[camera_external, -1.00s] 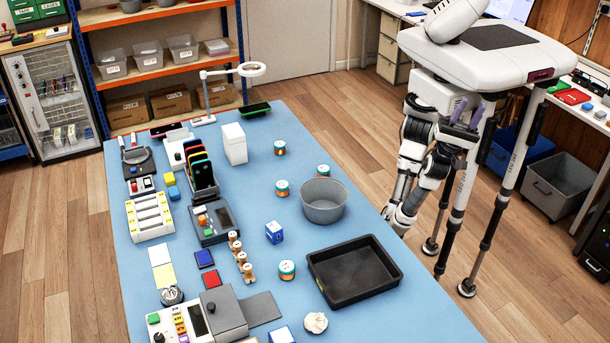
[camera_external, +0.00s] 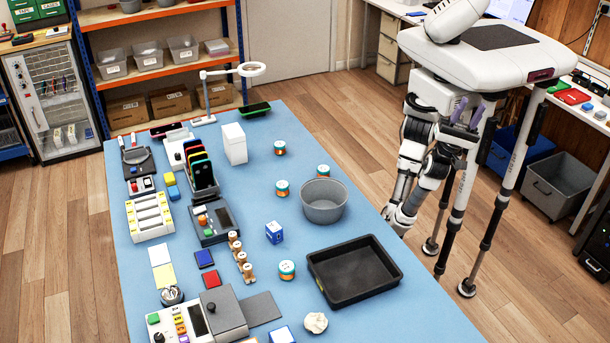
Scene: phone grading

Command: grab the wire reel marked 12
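Several small wire reels with teal and orange bands and white tops stand on the blue table. One reel (camera_external: 280,147) is toward the back, one reel (camera_external: 282,187) is left of the grey round bin, one reel (camera_external: 323,171) is just behind that bin, and one reel (camera_external: 287,269) is left of the black tray. The numbers on their tops are too small to read, so I cannot tell which is marked 12. My gripper (camera_external: 391,217) hangs folded at the table's right edge, away from the reels. Its fingers are too small to show whether they are open.
The grey round bin (camera_external: 324,214) and black tray (camera_external: 313,279) stand on the table's right side. A blue box (camera_external: 274,232), a white box (camera_external: 233,143) and a phone rack (camera_external: 203,178) are nearby. Bare table surrounds the back reels.

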